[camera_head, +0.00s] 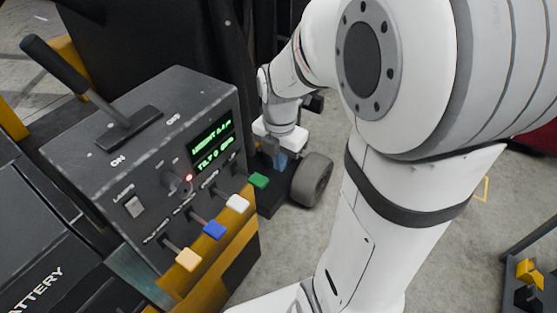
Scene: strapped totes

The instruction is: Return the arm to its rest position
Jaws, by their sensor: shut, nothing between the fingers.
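My white arm fills the middle and right of the head view and bends down to a small wrist near the centre. My gripper (280,160) is at the end of that wrist, small and dark. It is shut and empty. It hangs just right of the control panel (95,172), close to the black wheel (312,180). I cannot tell the exact gap between the gripper and the panel or wheel.
The panel carries a large black lever (68,75), a lit green display (212,145) and yellow (188,259), blue (214,230), white (238,203) and green (258,180) handles. A battery box (35,240) is lower left. Grey floor (285,245) lies open below the wheel.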

